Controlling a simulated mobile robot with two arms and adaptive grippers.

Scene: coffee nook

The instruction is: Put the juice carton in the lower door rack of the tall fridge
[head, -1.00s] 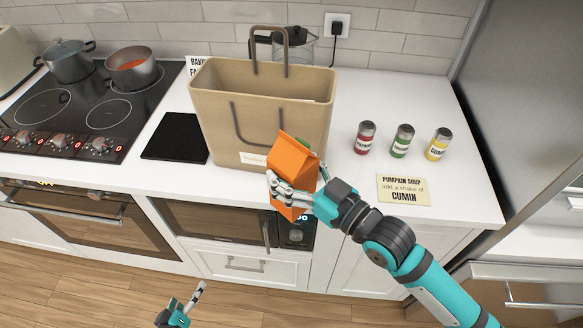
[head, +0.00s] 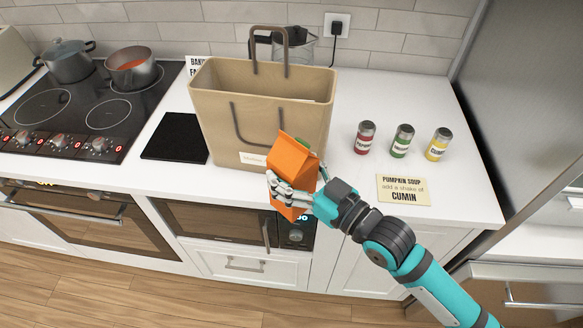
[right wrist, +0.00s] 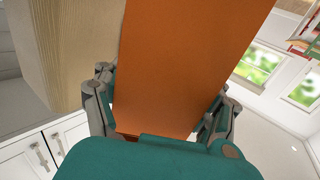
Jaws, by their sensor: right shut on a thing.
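The orange juice carton (head: 293,160) with a green cap is in front of the paper bag in the head view. My right gripper (head: 291,190) is shut around its lower half and holds it upright, slightly tilted, at the counter's front edge. The carton (right wrist: 180,65) fills the middle of the right wrist view, between the fingers (right wrist: 160,115). The tall fridge (head: 520,110) is probably the steel unit at the right edge of the head view; its door rack does not show. My left gripper is out of view.
A brown paper bag (head: 225,110) stands right behind the carton. Three spice shakers (head: 402,141) and a cumin note (head: 403,190) are on the counter to the right. Pots (head: 131,72) stand on the hob at left. The wood floor in front is clear.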

